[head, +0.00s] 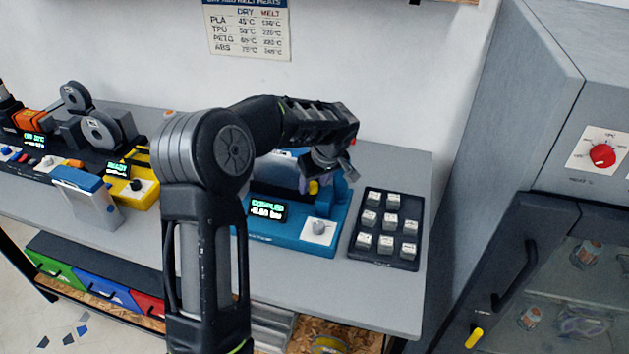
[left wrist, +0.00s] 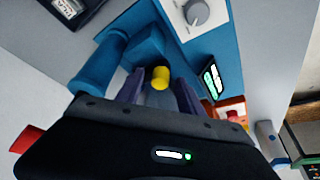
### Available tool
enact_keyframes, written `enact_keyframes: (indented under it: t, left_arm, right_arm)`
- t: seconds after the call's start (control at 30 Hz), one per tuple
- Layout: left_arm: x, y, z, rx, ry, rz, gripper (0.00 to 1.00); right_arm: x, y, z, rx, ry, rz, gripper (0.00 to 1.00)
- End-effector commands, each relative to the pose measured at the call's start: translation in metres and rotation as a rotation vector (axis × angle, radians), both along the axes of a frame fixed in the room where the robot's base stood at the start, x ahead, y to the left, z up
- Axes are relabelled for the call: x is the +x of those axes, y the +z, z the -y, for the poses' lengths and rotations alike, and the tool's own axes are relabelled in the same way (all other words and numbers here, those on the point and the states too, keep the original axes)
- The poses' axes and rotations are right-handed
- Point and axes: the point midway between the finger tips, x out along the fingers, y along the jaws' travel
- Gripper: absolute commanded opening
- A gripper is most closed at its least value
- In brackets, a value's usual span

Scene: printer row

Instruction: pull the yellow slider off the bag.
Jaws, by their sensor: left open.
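The yellow slider (head: 313,187) shows just below my left gripper (head: 328,166), at the blue machine (head: 285,236). In the left wrist view the yellow slider (left wrist: 161,77) lies between two dark purplish prongs that look like the fingers of my left gripper (left wrist: 158,88). The gripper is open, and I cannot tell whether a finger touches the slider. The bag (left wrist: 160,99) seems to be the greyish surface below the slider, mostly hidden by the gripper body. My right gripper is not in view.
A black tray of labelled grey blocks (head: 384,231) stands right of the blue machine. A yellow machine (head: 130,185) and spools stand to the left. A grey cabinet (head: 500,130) rises at the right. The grey bench front (head: 330,290) is clear.

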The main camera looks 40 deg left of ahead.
Motion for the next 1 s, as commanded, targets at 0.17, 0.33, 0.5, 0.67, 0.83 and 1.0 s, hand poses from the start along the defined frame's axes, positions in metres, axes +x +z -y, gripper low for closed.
enact_keyframes:
  t: [0.17,0.33,0.5,0.67,0.83,1.0]
  left_arm:
    - [-0.0001,0.0000,0.0002,0.000,0.000,0.000,0.40]
    - [-0.0001,0.0002,0.0003,0.000,-0.001,0.000,0.26]
    - [-0.0001,0.0003,0.0003,0.000,-0.001,0.000,0.12]
    - [-0.0001,0.0003,0.0003,0.000,-0.001,0.000,0.00]
    - [-0.0001,0.0004,0.0004,0.000,-0.001,0.000,0.00]
    - [0.0000,0.0004,0.0003,0.000,-0.001,0.000,0.00]
  right_arm:
    - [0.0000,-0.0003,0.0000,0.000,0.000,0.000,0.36]
    - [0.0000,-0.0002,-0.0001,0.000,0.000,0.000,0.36]
    - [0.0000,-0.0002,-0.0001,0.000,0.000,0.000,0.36]
    - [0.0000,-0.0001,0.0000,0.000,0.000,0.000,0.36]
    - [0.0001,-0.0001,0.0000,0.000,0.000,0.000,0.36]
    - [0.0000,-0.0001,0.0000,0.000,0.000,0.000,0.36]
